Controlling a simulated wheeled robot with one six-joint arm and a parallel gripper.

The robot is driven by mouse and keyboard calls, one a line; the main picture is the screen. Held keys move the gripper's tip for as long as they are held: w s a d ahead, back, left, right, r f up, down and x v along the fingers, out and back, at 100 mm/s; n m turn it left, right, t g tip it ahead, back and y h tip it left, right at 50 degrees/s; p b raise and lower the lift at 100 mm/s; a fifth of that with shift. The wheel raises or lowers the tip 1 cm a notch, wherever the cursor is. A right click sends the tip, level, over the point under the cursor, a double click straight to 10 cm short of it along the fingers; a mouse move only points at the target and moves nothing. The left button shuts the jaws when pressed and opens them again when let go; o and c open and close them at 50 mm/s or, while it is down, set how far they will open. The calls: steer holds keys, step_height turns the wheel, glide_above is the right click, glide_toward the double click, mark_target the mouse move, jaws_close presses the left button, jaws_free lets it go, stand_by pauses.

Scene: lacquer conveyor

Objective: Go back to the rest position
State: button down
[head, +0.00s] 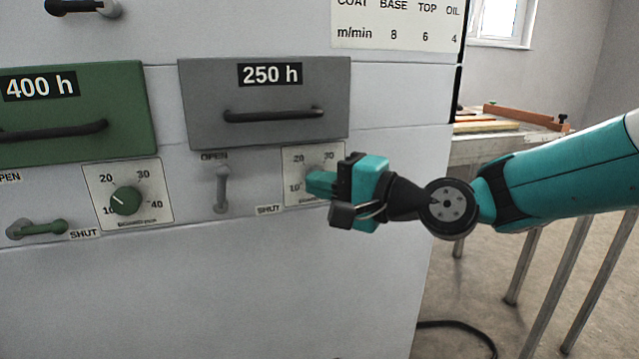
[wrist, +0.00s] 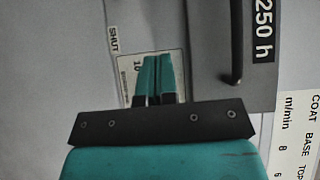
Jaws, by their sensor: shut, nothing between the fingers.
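In the wrist view the closed fingertips (wrist: 156,60) lie over the same dial plate (wrist: 127,72). The grey lever (head: 222,188) left of the gripper points up toward OPEN.
The grey 250 h drawer (head: 200,110) is above the gripper. The green 400 h drawer (head: 120,95), a green knob (head: 125,201) and a green lever (head: 45,227) turned toward SHUT are at left. A table (head: 480,150) stands behind the arm at right.

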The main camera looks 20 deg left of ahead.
stand_by(0.3)
steer(key=s+d+f+n+g+h, duration=0.1)
steer(key=s+d+f+n+h, duration=0.2)
steer(key=s+d, duration=0.6)
steer(key=s+d+f+n+g+h, duration=0.15)
steer(key=s+d+n+h, duration=0.35)
steer(key=d, duration=0.8)
steer(key=s+d+f+h, duration=0.3)
steer(key=s+d+h, duration=0.25)
steer(key=d, duration=0.55)
step_height(320, 180, up, 22)
steer(key=s+p, duration=0.1)
steer(key=p, duration=2)
steer(key=shift+f+p, duration=0.15)
steer(key=shift+p, duration=0.15)
steer(key=shift+d, duration=0.1)
